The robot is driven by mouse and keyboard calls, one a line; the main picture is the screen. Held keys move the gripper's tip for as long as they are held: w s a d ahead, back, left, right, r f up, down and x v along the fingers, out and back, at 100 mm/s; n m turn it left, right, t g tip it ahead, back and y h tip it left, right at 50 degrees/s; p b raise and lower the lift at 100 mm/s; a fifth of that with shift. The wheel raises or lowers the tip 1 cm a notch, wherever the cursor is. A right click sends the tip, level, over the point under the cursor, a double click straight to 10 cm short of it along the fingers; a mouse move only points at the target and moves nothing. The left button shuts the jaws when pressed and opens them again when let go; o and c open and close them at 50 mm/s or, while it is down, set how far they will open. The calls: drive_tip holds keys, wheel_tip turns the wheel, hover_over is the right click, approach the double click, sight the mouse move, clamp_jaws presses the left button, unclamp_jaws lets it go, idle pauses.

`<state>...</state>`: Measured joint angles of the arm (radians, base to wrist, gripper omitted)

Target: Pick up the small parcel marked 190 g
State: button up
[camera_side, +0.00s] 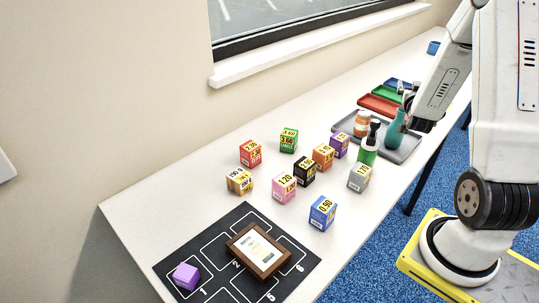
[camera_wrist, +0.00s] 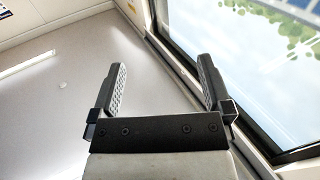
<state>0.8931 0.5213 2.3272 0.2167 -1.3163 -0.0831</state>
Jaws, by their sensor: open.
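A small tan and yellow parcel (camera_side: 240,181) stands on the white table at the left of the group of small boxes. Its label appears to read 190, though the print is tiny. My gripper (camera_wrist: 162,66) is open and empty in the wrist view, its two fingers spread apart. In the side view my gripper is at the right, over the far part of the table and well away from the parcel. The wrist view faces wall and window, and the parcel is not in it.
Close by stand a red box (camera_side: 250,153), a green box (camera_side: 289,140), a pink box (camera_side: 284,188) and several others. A grey tray (camera_side: 402,151) with bottles is at the right. A black mat (camera_side: 215,246) bears a purple block (camera_side: 186,277) and a framed sign (camera_side: 258,251).

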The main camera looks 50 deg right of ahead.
wheel_tip(320, 180, up, 4)
drive_tip(key=w+a+f+m+y, duration=0.1)
drive_tip(key=w+a+f+y, duration=0.1)
drive_tip(key=w+a+y, duration=0.45)
drive_tip(key=w+a+f+y, duration=0.15)
drive_tip(key=w+a, duration=0.25)
drive_tip(key=w, duration=0.6)
drive_tip(key=w+a+f+m+y, duration=0.1)
drive_tip(key=w+a+y, duration=0.4)
drive_tip(key=w, duration=0.4)
wheel_tip(320, 180, up, 5)
drive_tip(key=m+g+y, duration=0.3)
drive_tip(key=g, duration=0.5)
hover_over(239, 175)
wheel_tip(239, 175, down, 20)
drive_tip(key=shift+d, duration=0.15)
drive_tip(key=shift+f, duration=4.15)
